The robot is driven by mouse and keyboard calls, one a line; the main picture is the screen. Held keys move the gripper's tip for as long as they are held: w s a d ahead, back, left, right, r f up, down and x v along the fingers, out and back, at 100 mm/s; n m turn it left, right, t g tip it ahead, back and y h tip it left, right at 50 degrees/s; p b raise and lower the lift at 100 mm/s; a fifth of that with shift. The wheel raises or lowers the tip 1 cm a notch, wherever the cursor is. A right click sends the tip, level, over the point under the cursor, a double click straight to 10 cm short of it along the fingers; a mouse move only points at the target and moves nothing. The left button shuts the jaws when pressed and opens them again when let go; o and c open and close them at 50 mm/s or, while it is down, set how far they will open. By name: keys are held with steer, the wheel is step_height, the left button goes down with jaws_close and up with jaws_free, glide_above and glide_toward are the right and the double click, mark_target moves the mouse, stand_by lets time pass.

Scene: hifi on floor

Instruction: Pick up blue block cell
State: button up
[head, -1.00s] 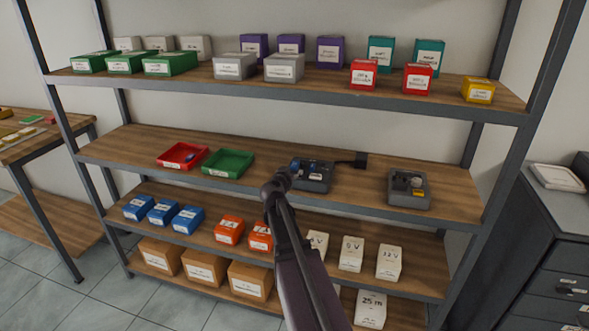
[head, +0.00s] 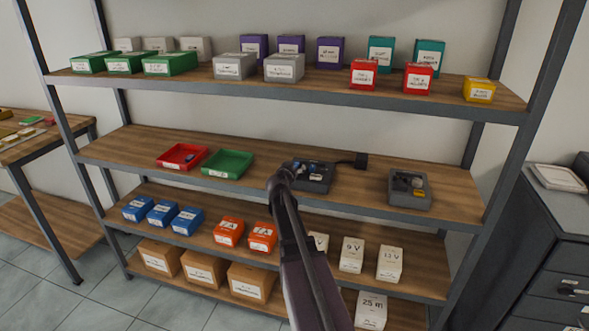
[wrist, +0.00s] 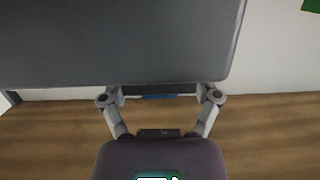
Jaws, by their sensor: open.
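A dark grey tray-like unit (head: 322,187) stands on the middle shelf, with small items in it, one bluish. My arm covers its left front corner. In the wrist view my gripper (wrist: 158,92) is open, with its fingers apart beneath a large dark grey surface (wrist: 120,40). A narrow blue strip (wrist: 158,97) shows between the fingertips; it may be the blue block cell, but most of it is hidden. I cannot tell if the fingers touch it. A small bluish item (head: 190,157) also lies in the red tray (head: 170,165).
A green tray (head: 228,174) stands left of the unit. A black object (head: 361,160) with a cable is behind right, and another grey unit (head: 410,203) stands further right. The upper shelf (head: 300,92) overhangs with boxes. Bare shelf lies between the two grey units.

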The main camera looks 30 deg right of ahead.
steer(key=shift+w+d+f, duration=0.1)
steer(key=shift+w+d, duration=0.15)
steer(key=shift+d, duration=0.05)
stand_by(0.4)
jaws_close()
